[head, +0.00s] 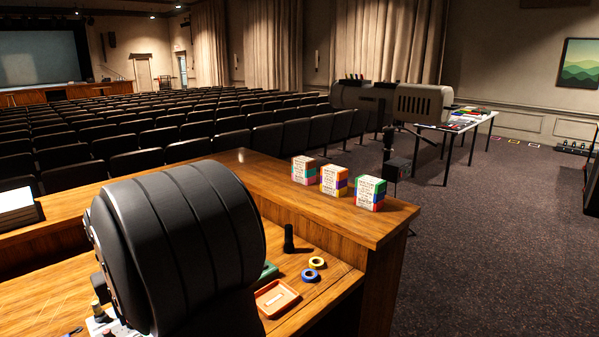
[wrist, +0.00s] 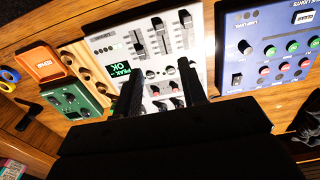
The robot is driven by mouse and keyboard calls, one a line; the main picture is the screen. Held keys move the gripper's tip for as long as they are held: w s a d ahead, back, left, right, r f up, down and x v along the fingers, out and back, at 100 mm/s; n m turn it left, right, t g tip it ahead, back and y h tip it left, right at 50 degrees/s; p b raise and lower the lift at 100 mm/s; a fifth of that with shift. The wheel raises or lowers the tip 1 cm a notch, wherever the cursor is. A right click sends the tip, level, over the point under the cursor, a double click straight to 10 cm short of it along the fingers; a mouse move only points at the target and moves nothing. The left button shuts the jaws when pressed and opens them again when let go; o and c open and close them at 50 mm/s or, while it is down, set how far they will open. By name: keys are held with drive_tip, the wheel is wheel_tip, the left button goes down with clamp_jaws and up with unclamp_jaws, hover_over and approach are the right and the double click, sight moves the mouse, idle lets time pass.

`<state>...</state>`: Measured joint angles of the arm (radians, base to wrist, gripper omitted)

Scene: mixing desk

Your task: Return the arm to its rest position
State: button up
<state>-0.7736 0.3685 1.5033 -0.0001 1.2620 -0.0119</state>
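In the wrist view my gripper (wrist: 158,70) points at the desk panels, its two black fingers apart with nothing held between them. I cannot tell the exact height of the fingers above the panel. In the head view a large dark ribbed arm part of mine covers the lower left and hides most of the desk; my gripper is not visible there.
A blue panel (wrist: 268,45) is right of the mixer. Left are a wooden block (wrist: 84,66), a green box (wrist: 75,99) and an orange tray (head: 277,297). Three colourful boxes (head: 333,180) line the raised ledge.

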wheel_tip(320, 180, down, 18)
drive_tip(key=w+a, duration=0.2)
drive_tip(key=shift+w+a+r, duration=0.2)
drive_tip(key=shift+w+a, duration=0.05)
drive_tip(key=shift+a, duration=0.05)
wheel_tip(320, 180, up, 17)
drive_tip(key=s+a+r+n, duration=0.1)
drive_tip(key=s+a+n, duration=0.1)
drive_tip(key=a+n, duration=0.4)
drive_tip(key=shift+s, duration=0.15)
idle(0.8)
idle(0.6)
